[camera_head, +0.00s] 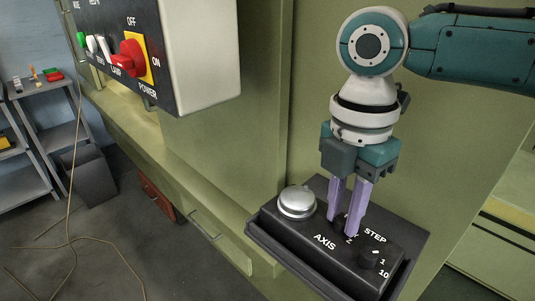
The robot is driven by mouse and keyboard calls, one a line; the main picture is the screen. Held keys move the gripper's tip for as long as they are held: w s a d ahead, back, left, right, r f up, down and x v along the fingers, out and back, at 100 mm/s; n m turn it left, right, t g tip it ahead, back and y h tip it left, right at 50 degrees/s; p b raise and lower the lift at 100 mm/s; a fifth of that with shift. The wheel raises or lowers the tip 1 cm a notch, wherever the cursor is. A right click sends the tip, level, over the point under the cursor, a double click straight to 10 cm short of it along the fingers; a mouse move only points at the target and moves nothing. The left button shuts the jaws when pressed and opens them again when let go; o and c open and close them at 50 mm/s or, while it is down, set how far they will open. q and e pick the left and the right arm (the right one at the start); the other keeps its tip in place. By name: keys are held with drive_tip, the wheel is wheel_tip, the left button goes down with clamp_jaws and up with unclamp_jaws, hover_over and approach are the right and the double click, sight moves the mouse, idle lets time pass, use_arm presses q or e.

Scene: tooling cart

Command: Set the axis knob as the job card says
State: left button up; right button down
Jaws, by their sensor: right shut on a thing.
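A black control box on a dark tray (268,246) carries the axis knob, marked AXIS, near its middle. The axis knob (340,224) is small and dark and mostly hidden behind my right gripper's fingers. My right gripper (348,228) comes down from above with two pale purple fingers and is shut on the axis knob. A letter Z shows beside it; the other axis letters and the pointer's direction are hidden. No job card can be made out. My left gripper is not in view.
A round silver button (297,202) sits left of the axis knob. A black step knob (371,256), marked 1 and 10, sits to its right. A grey panel with a red power switch (130,57) hangs at upper left. Grey shelves (30,130) stand at far left.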

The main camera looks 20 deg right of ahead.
drive_tip(key=m+p, duration=0.3)
drive_tip(key=shift+s+r, duration=0.1)
drive_tip(key=shift+r, duration=0.15)
drive_tip(key=m+p, duration=0.3)
drive_tip(key=shift+m, duration=0.3)
drive_tip(key=m+p, duration=0.3)
drive_tip(key=m, duration=0.2)
drive_tip(key=shift+f+p, duration=0.1)
drive_tip(key=shift+p, duration=0.25)
drive_tip(key=m+p, duration=0.1)
drive_tip(key=m, duration=0.2)
drive_tip(key=shift+f+m, duration=0.1)
drive_tip(key=shift+m, duration=0.2)
drive_tip(key=shift+m+p, duration=0.3)
drive_tip(key=shift+p, duration=0.05)
drive_tip(key=shift+d, duration=0.1)
